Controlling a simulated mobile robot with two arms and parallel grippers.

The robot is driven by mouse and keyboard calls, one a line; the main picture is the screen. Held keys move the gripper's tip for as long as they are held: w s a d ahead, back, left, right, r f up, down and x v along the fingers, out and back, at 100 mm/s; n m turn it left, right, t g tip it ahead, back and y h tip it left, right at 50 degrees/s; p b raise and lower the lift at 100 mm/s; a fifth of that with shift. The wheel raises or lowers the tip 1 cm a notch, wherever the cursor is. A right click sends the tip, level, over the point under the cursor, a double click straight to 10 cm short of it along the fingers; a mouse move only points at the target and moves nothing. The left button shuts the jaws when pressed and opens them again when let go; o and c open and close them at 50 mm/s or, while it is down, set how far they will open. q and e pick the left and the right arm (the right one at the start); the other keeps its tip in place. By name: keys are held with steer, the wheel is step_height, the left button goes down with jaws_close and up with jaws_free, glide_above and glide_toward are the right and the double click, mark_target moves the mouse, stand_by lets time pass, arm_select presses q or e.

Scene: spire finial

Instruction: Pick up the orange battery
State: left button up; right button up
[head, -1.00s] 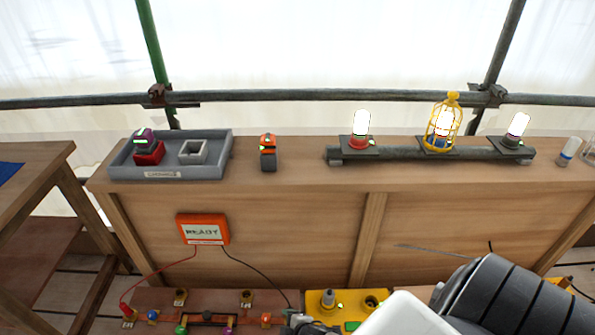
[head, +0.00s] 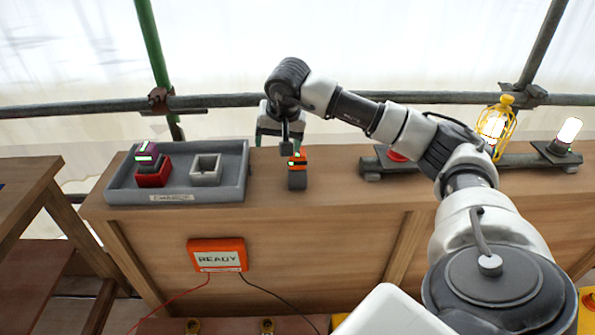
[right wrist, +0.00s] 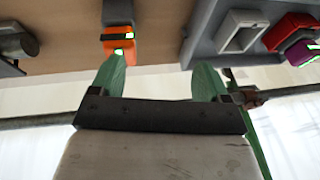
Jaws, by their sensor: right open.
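The orange battery (head: 298,170) stands upright on the wooden bench, just right of the grey tray. It has an orange top, a darker grey body and a small green light. In the right wrist view the battery (right wrist: 119,42) shows beyond the tip of the left-hand green finger, off to one side of the gap. My right gripper (head: 280,138) is open and empty, behind and slightly above the battery in the head view. Its two green fingers (right wrist: 158,76) are wide apart in the wrist view. My left gripper is not in view.
The grey tray (head: 175,197) holds a purple battery (head: 146,152) in a red socket (head: 153,175) and an empty grey socket (head: 205,170). A rail (head: 372,168) with lamps stands to the right, partly behind my arm. An orange READY box (head: 217,256) hangs on the bench front.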

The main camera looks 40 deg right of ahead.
steer(key=s+d+r+h, duration=0.1)
steer(key=d+r+h, duration=0.1)
steer(key=d, duration=0.2)
glide_above(297, 167)
steer(key=w, duration=0.1)
steer(key=shift+n, duration=0.3)
step_height(297, 167, down, 4)
steer(key=shift+d+f, duration=0.1)
steer(key=shift+d, duration=0.05)
steer(key=shift+d+f, duration=0.15)
steer(key=shift+f, duration=0.35)
steer(key=x, duration=0.4)
steer(key=shift+s+d+f+p, duration=0.25)
steer(key=shift+f+p, duration=0.1)
steer(key=shift+f, duration=0.1)
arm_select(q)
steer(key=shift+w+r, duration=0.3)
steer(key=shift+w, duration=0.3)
arm_select(e)
steer(key=shift+a+r, duration=0.1)
jaws_close()
steer(key=shift+r, duration=0.15)
